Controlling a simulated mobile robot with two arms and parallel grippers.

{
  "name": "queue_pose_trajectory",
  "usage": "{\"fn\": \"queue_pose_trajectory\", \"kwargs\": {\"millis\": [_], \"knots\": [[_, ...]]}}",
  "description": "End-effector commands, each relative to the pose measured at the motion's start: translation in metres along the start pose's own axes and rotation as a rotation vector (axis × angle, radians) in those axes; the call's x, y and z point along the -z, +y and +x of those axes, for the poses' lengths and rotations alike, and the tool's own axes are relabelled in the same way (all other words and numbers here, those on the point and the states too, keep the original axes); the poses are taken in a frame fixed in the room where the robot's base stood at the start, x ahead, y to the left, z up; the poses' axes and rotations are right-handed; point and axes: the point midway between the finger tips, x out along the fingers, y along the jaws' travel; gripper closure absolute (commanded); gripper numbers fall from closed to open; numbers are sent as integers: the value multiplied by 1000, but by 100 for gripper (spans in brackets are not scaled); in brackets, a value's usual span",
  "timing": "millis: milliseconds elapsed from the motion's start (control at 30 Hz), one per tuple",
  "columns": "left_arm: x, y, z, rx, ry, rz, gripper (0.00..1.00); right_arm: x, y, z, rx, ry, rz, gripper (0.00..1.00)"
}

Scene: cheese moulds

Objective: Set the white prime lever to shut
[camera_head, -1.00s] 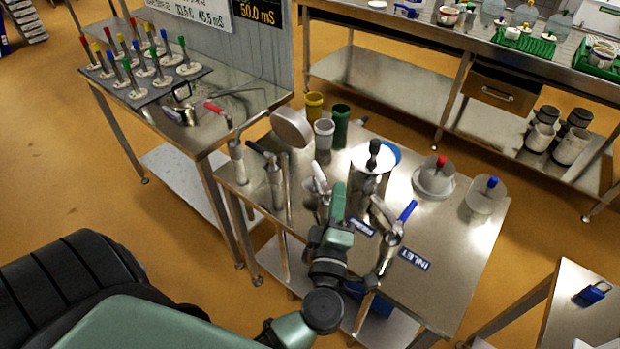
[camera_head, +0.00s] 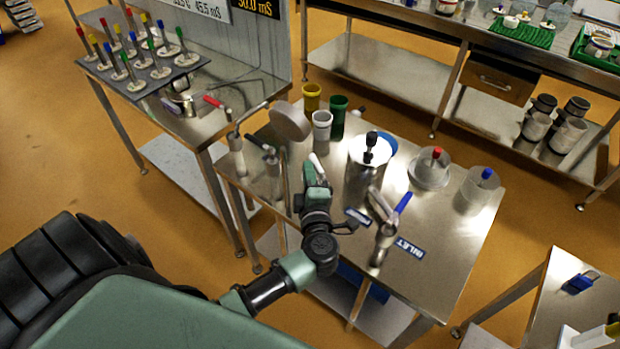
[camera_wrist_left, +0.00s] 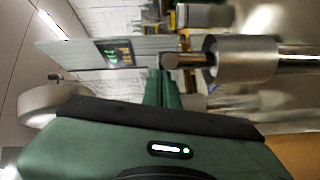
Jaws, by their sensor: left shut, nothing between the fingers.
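The white prime lever (camera_head: 317,164) shows only in part in the head view, as a pale handle end just beyond my left gripper (camera_head: 313,179). The gripper and wrist hide the rest of it and most of its valve, so its full angle cannot be told. My left gripper is shut and empty, close to the lever; whether it touches is unclear. In the left wrist view the shut green fingers (camera_wrist_left: 163,88) sit beside a metal cylinder (camera_wrist_left: 240,61). A blue label (camera_head: 357,217) lies right of my wrist. My right gripper is not in view.
A steel canister (camera_head: 368,168) stands behind. White (camera_head: 321,126), green and yellow cups stand at the back. A red-handled tool (camera_head: 214,102) lies on the left table.

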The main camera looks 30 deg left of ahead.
Motion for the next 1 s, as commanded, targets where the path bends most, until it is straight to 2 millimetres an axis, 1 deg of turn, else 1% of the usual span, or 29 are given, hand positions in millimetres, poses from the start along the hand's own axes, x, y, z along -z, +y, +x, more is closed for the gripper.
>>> {"fn": "queue_pose_trajectory", "kwargs": {"millis": [367, 567, 767, 1000], "knots": [[0, 0, 2, 0, -1, 0, 100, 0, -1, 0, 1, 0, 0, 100], [0, 1, 3, -5, -27, 3, 100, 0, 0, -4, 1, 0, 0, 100], [-2, 2, 6, -19, -100, 8, 100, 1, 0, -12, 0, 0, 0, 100], [-8, 5, 12, -54, -277, 20, 100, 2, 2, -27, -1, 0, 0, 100]]}}
